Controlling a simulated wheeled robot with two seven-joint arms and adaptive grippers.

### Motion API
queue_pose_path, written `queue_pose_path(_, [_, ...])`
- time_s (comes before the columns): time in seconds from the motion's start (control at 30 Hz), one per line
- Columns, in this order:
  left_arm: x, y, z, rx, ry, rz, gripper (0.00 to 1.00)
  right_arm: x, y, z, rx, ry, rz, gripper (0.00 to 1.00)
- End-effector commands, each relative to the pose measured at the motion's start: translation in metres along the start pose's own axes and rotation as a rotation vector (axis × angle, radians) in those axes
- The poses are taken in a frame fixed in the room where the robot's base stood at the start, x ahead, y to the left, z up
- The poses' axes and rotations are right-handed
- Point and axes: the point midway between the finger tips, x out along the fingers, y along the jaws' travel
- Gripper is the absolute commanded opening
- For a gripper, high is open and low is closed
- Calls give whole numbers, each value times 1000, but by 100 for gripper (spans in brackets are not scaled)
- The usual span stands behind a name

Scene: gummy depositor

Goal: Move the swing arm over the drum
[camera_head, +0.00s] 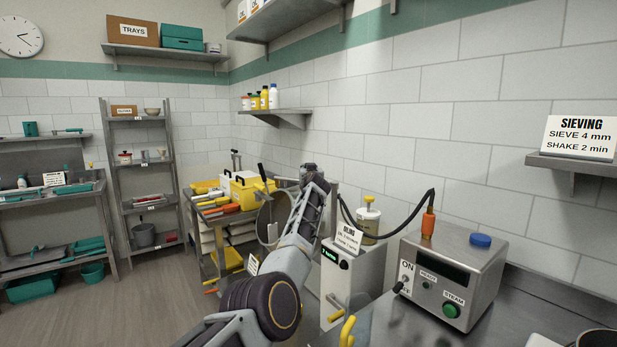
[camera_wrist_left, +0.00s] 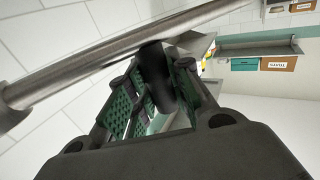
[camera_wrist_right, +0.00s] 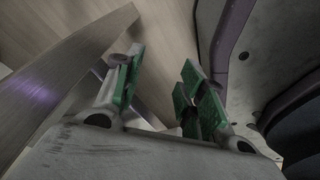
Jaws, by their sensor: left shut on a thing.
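In the left wrist view a metal bar (camera_wrist_left: 110,52), which looks like the swing arm, runs across the upper left. A black grip (camera_wrist_left: 156,72) hangs from it, and my left gripper (camera_wrist_left: 160,92) is shut on that grip. In the head view my left arm reaches away from me and hides its fingers and most of the bar. A round grey drum (camera_head: 269,222) stands just left of my left wrist, partly covered. I cannot tell whether the bar is above it. My right gripper (camera_wrist_right: 157,88) is open and empty in the right wrist view.
An oiling box (camera_head: 345,275) with a lit display stands right of my left arm. A steel steam unit (camera_head: 455,275) with a black hose (camera_head: 390,236) sits on the right counter. A cart with yellow boxes (camera_head: 250,190) is behind the drum. Open floor lies left.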

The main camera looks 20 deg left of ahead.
Motion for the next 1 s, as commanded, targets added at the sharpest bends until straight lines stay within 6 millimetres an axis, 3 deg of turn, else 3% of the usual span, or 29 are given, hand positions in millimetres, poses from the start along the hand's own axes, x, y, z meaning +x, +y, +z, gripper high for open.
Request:
queue_pose_path(0.63, [0,-1,-1,0,1,-16,0,-1,-4,-13,3,12,-4,40])
queue_pose_path(0.67, [0,-1,-1,0,1,-16,22,-1,-4,-13,3,12,-4,40])
queue_pose_path(0.8, [0,0,-1,0,1,-16,40,-1,-4,-13,3,12,-4,40])
queue_pose_path(1.0, [0,0,0,0,0,-15,43,-1,-4,-13,3,12,-4,40])
